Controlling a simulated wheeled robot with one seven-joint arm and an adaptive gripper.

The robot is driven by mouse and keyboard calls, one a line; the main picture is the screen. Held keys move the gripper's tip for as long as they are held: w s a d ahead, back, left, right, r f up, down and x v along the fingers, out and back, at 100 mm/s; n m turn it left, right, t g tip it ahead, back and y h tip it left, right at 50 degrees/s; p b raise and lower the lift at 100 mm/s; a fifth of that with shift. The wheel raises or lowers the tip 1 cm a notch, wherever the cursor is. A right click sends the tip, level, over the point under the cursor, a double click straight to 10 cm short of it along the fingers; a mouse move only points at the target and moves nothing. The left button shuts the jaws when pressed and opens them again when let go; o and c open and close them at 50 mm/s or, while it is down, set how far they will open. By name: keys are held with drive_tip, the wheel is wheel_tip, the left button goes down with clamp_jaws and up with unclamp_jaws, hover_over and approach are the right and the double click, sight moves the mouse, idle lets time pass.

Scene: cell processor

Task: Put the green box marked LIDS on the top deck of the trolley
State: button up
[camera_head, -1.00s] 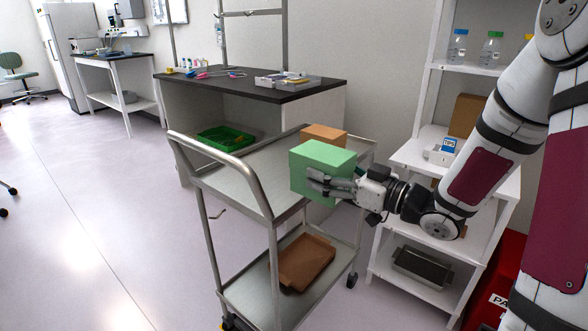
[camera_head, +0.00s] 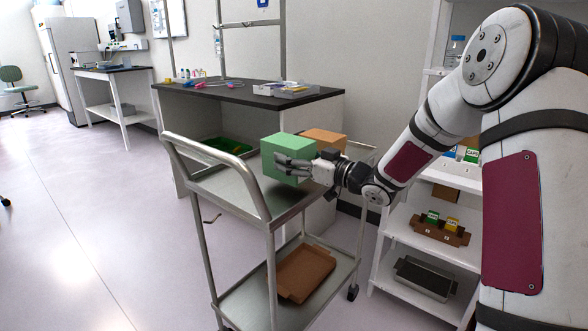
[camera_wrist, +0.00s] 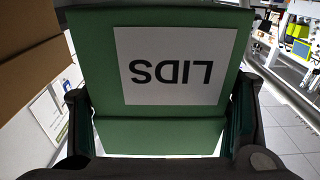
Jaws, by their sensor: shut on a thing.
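The green box (camera_head: 279,158) is held in my gripper (camera_head: 294,165), above the top deck of the trolley (camera_head: 226,193). In the wrist view the green box (camera_wrist: 108,45) fills the middle, with a white label reading LIDS upside down. The fingers of my gripper (camera_wrist: 160,125) are shut on its two sides. Whether the box's underside touches the deck cannot be told. The deck's near left part is bare metal, and the trolley's push handle rises at its left end.
A brown box (camera_head: 325,142) stands on the deck just behind the green box; it also shows at the left in the wrist view (camera_wrist: 28,60). A brown tray (camera_head: 305,272) lies on the lower deck. A dark-topped bench (camera_head: 250,95) stands behind, white shelves (camera_head: 400,228) to the right.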

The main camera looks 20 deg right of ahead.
drive_tip(key=shift+f+b, duration=0.35)
drive_tip(key=shift+f, duration=0.8)
drive_tip(key=shift+f, duration=0.15)
drive_tip(key=o, duration=1.9)
drive_tip(key=shift+c, duration=0.2)
